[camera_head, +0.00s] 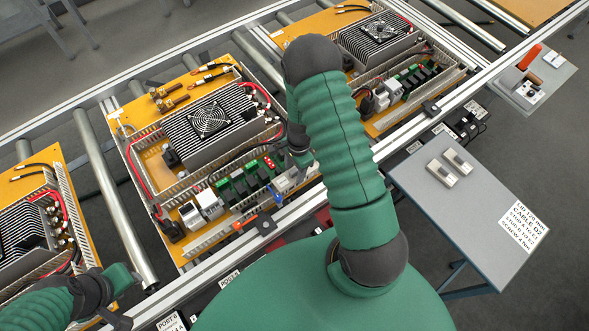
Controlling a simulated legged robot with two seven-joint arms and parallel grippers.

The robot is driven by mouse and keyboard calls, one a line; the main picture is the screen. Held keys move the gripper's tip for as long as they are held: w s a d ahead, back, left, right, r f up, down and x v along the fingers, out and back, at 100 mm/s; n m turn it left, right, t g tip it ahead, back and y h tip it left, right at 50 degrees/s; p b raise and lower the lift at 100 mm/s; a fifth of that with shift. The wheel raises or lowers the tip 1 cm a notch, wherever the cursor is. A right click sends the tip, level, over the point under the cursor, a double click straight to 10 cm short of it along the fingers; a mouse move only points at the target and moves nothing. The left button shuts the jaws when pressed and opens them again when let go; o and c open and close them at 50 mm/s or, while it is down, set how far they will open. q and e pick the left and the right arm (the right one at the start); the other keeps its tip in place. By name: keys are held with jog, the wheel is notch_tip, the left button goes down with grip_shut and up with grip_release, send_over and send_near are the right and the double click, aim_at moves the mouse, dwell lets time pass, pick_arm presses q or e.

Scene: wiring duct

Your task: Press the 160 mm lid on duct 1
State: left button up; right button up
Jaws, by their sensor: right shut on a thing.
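My right arm reaches over the middle board, and its gripper (299,150) points down at the board's right part. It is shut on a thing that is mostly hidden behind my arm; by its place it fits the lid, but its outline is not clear. Light slotted wiring ducts (208,236) run along the board's edges and between its parts. I cannot tell which one is duct 1. My left gripper (118,316) is at the bottom left, away from the middle board, and its jaws are not clear.
The middle orange board (150,165) carries a finned heat sink with a fan (210,120), relays and red cables. Other boards stand left and right on the roller conveyor (112,195). A grey side table (470,205) holds two light blocks (450,167) and a printed label.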

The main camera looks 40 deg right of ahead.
jog(key=o, duration=1.4)
jog(key=shift+f, duration=0.1)
jog(key=shift+o, duration=0.2)
notch_tip(320, 180, up, 17)
jog(key=d, duration=0.2)
jog(key=shift+w+f, duration=0.15)
jog(key=shift+w, duration=0.05)
